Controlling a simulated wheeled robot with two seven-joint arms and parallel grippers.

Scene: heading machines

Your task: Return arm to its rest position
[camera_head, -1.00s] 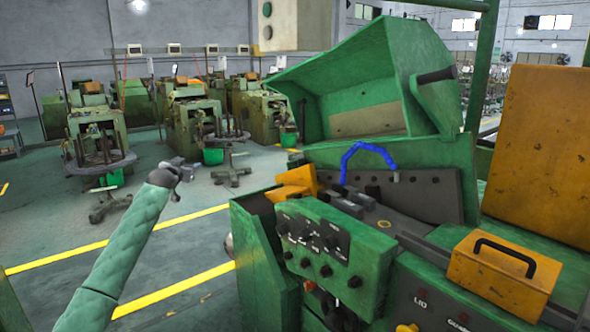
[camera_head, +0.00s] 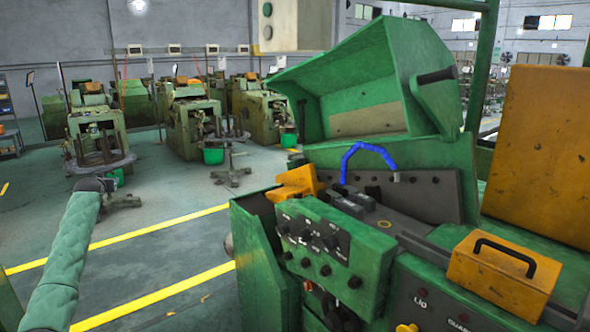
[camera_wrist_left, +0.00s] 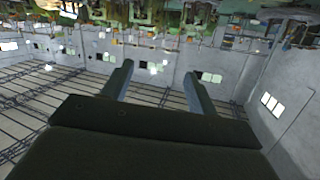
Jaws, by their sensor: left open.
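My left arm (camera_head: 62,262), in a padded green sleeve, comes in from the lower left of the head view and points up and away. Its gripper (camera_head: 108,184) is at the far end, small in the picture, over open floor left of the green machine. In the left wrist view the gripper (camera_wrist_left: 158,82) shows two dark fingers spread apart with nothing between them. That view is upside down, with the ceiling below and the machines along the top. My right gripper is in neither view.
The near green machine (camera_head: 335,240) fills the right, with a raised green hood (camera_head: 345,85), a blue hose (camera_head: 365,150) and a yellow box with a handle (camera_head: 503,272). Several other machines stand at the back left. Floor with yellow lines (camera_head: 150,298) lies between.

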